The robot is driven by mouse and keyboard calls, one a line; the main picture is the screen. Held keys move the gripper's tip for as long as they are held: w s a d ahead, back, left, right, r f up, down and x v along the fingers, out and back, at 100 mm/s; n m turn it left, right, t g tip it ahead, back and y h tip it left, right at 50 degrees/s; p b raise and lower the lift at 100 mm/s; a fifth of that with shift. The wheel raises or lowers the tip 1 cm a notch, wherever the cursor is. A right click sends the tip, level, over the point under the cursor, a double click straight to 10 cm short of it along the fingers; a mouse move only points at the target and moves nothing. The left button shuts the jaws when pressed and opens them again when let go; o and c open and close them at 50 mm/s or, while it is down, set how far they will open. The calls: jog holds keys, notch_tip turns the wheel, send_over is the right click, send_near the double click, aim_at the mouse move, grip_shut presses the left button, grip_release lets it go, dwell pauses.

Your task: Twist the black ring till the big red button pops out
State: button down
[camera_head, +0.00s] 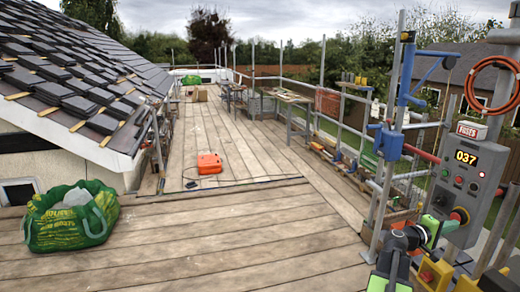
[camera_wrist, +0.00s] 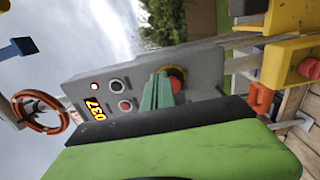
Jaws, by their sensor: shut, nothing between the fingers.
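A grey control box (camera_head: 468,178) with a lit "037" display stands at the right of the head view. The big red button (camera_head: 460,215) is low on its front, with a yellow surround. It also shows in the wrist view (camera_wrist: 176,83), partly hidden behind my finger. I cannot clearly make out the black ring around it. My gripper (camera_head: 447,227), with green fingers, is shut and empty just left of the button. In the wrist view my gripper (camera_wrist: 158,88) reaches up to the button's left edge; I cannot tell whether it touches.
Smaller buttons and lamps (camera_wrist: 116,86) sit beside the display. A blue clamp (camera_head: 390,140) on a scaffold pole stands left of the box. An orange hose (camera_head: 492,88) hangs above. Yellow items (camera_head: 436,272) lie close below my gripper. The plank deck (camera_head: 230,230) to the left is mostly clear.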

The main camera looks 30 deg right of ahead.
aim_at(472, 227)
jog(key=shift+x, duration=3.5)
jog(key=shift+w+f, duration=0.1)
jog(key=shift+w, duration=0.15)
jog(key=shift+f+b, duration=0.3)
jog(key=shift+b, duration=0.1)
jog(key=shift+f+b, duration=0.8)
jog(key=shift+s+a, duration=0.15)
jog(key=shift+s, duration=0.35)
jog(key=shift+v, duration=3)
